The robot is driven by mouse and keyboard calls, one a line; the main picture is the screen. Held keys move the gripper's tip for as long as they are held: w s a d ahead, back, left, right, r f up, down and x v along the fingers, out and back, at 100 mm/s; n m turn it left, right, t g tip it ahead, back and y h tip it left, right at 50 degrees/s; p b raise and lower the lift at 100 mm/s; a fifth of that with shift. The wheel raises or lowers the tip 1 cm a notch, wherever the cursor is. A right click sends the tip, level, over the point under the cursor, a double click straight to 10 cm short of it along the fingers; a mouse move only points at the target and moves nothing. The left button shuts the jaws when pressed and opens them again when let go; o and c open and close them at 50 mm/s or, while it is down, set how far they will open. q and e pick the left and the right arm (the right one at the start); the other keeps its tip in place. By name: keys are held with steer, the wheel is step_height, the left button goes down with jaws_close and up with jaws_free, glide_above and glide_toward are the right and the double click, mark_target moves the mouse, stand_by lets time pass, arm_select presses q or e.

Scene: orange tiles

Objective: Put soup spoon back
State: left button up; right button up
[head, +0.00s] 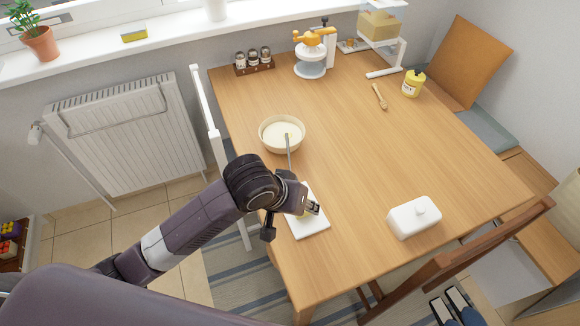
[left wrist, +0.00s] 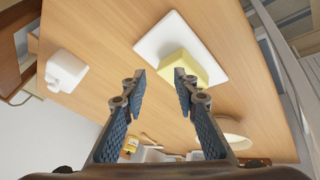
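A cream bowl (head: 270,146) of pale food stands near the table's left edge in the head view. A slim spoon-like utensil (head: 289,153) leans in it, its handle sticking out toward my left arm; its lower end is hidden. A small wooden spoon (head: 379,95) lies farther back on the table. My left gripper (head: 313,208) is over the white board (head: 318,226). In the left wrist view the left gripper (left wrist: 160,75) is open and empty, with the yellow block (left wrist: 183,67) on the board beyond its fingertips. The right gripper is not in view.
A white lidded dish (head: 414,218) stands at the table's front right. A yellow jar (head: 413,84), a spice rack (head: 254,63) and an orange-topped juicer (head: 312,55) stand farther back. A wooden chair (head: 455,258) is at the right front edge. The table's middle is clear.

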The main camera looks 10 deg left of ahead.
mark_target(289, 161)
arm_select(q)
steer(key=shift+n+y, duration=0.5)
steer(key=shift+n, duration=0.4)
steer(key=w, duration=0.2)
steer(key=w+a+r, duration=0.1)
steer(key=w, duration=0.1)
steer(key=w+a+r, duration=0.1)
steer(key=shift+w+a+r, duration=0.1)
steer(key=shift+w, duration=0.3)
steer(key=w+a+r+n+y, duration=0.2)
steer(key=w+a+r+n, duration=0.1)
steer(key=w+a, duration=0.2)
steer(key=shift+w+p+x, duration=0.15)
steer(key=shift+p+x, duration=0.1)
steer(key=shift+x, duration=1.8)
steer(key=shift+w+p+x, duration=0.15)
steer(key=shift+p+x, duration=0.05)
steer(key=shift+x, duration=1.8)
steer(key=shift+r, duration=0.2)
jaws_close()
